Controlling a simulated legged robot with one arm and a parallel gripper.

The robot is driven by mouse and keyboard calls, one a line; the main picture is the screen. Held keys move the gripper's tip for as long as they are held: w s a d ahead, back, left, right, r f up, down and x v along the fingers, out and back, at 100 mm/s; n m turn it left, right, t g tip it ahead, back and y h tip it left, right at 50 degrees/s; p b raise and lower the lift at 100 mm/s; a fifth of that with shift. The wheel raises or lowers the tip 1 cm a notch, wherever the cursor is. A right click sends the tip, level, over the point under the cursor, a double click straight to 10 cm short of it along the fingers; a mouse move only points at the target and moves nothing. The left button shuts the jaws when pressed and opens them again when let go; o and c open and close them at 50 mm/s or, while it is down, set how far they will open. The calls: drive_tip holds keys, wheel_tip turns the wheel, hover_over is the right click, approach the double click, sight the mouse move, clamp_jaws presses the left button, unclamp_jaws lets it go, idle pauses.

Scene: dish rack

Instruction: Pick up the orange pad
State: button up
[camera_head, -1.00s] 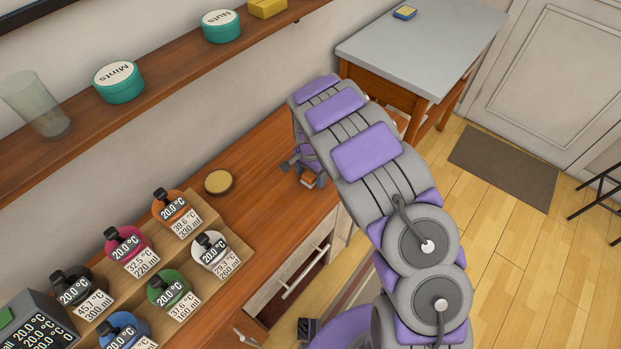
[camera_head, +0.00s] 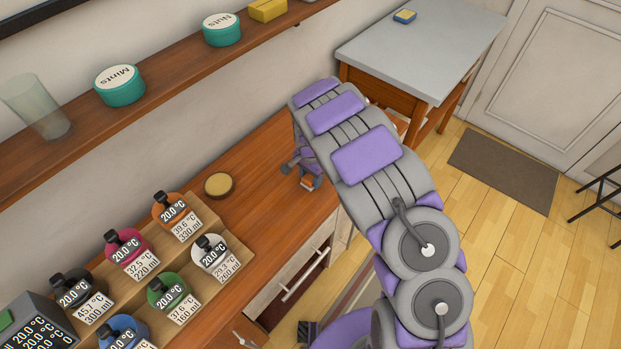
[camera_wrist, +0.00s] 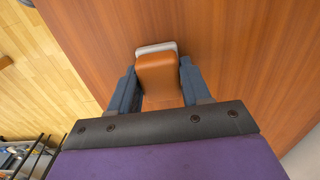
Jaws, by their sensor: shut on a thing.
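The orange pad (camera_wrist: 160,80) shows in the wrist view between the two blue-grey fingers, with a pale grey layer along its far edge. My gripper (camera_wrist: 158,84) is shut on it, one finger at each side. In the head view, my gripper (camera_head: 303,176) hangs over the right part of the wooden counter, with a small bit of orange at its tip (camera_head: 308,184). The wrist hides part of the pad there. I cannot tell whether the pad touches the counter.
A round tan-topped item (camera_head: 219,185) sits on the counter (camera_head: 262,180) to the left. A stepped wooden stand (camera_head: 222,232) holds several labelled bottles. A shelf (camera_head: 160,92) with tins runs along the wall. A grey-topped table (camera_head: 420,45) holds a blue and yellow sponge-like item (camera_head: 405,15).

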drive_tip(key=shift+r, duration=0.55)
wheel_tip(320, 180, up, 3)
drive_tip(key=shift+p, duration=0.75)
drive_tip(key=s+d+r+p, duration=0.1)
drive_tip(key=s+d+p, duration=0.1)
drive_tip(key=s, duration=1.3)
drive_tip(key=shift+s+d, duration=0.3)
drive_tip(key=shift+d, duration=0.5)
drive_tip(key=o, duration=0.5)
drive_tip(key=c, duration=0.4)
